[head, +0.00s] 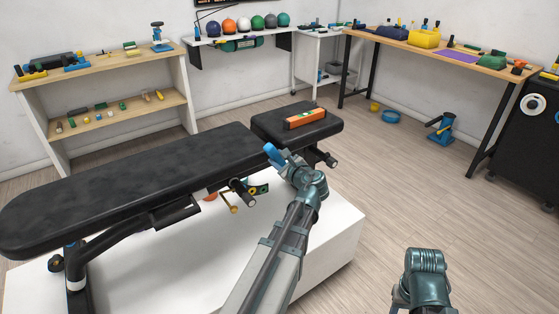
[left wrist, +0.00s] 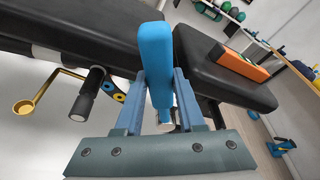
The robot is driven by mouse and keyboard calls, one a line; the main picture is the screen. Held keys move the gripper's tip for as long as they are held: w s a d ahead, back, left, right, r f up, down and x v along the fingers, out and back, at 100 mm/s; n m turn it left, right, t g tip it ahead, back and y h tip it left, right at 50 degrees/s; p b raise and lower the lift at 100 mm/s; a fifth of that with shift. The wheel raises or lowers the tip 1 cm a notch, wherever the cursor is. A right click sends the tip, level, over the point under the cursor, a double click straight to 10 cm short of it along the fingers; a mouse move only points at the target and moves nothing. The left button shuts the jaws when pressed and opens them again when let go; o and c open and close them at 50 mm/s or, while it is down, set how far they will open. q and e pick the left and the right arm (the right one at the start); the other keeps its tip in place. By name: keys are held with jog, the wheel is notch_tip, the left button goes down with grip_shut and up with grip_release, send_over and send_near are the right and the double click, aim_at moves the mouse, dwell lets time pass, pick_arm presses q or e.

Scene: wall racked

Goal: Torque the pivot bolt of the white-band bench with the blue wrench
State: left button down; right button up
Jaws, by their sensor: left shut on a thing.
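The black padded bench (head: 130,185) stands on a white platform (head: 335,225), its long pad at left and short seat pad at right. A white band shows on its lower frame at left (head: 76,284) and on a tube in the left wrist view (left wrist: 45,52). My left gripper (head: 283,160) is shut on the blue wrench (left wrist: 156,60), held upright between the fingers beside the gap between the pads. The wrench also shows in the head view (head: 271,153). My right gripper is out of view; only part of my right arm shows.
An orange level (head: 305,119) lies on the seat pad. A yellow-brass hooked part (left wrist: 35,95) and a black knob (left wrist: 88,95) stick out near the gripper. Shelves (head: 110,60) and a workbench (head: 450,50) line the walls.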

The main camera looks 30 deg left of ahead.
pick_arm(q)
jog(key=shift+w+a, duration=0.1)
jog(key=shift+a, duration=0.15)
jog(key=shift+w+a, duration=0.25)
jog(key=shift+a, duration=0.55)
jog(key=c, duration=1.1)
grip_release()
grip_shut()
